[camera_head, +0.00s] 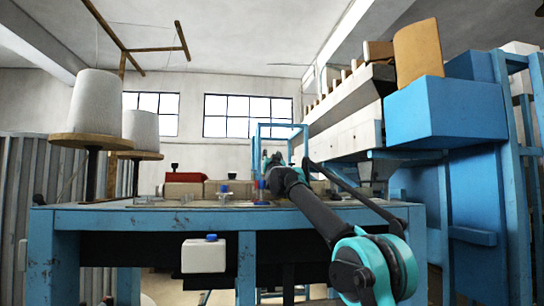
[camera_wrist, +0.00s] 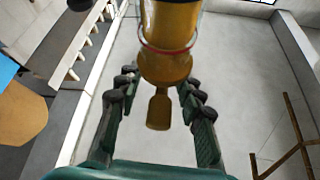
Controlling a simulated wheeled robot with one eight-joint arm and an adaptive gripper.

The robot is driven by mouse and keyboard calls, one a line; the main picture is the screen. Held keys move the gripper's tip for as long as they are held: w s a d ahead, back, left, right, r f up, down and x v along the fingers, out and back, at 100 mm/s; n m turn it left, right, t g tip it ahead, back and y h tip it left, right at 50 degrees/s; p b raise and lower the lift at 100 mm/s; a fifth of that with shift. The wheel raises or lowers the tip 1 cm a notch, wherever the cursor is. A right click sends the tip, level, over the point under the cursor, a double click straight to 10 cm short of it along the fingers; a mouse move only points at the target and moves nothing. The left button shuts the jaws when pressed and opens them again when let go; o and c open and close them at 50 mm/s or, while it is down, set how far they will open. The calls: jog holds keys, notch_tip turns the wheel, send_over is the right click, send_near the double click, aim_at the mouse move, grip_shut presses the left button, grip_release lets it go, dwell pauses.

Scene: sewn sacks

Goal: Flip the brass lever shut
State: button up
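In the wrist view, a yellow-brass cylindrical body (camera_wrist: 168,40) with a thin red ring around it comes down from the top edge. A flat brass paddle, which looks like the lever (camera_wrist: 158,110), extends from its end toward my palm. My gripper (camera_wrist: 158,82) is open, with one dark green finger on each side of the paddle. I see gaps between the paddle and both fingers. In the head view my gripper (camera_head: 272,162) is small and far off, beyond the table top by a blue frame, and the lever cannot be made out there.
A blue table (camera_head: 150,216) spans the front, with small blue-capped items (camera_head: 224,190) on it. Two large white thread cones (camera_head: 97,102) stand at left. A blue machine with a blue box (camera_head: 445,112) fills the right. The air above the table's middle is mostly open.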

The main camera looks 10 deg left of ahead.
jog(key=shift+s+d+f, duration=0.1)
jog(key=shift+s+f, duration=0.2)
jog(key=shift+s, duration=0.2)
jog(key=s+d, duration=0.2)
jog(key=s, duration=1.1)
jog(key=shift+s+d+f, duration=0.15)
jog(key=shift+d+f, duration=0.2)
jog(key=shift+f, duration=0.1)
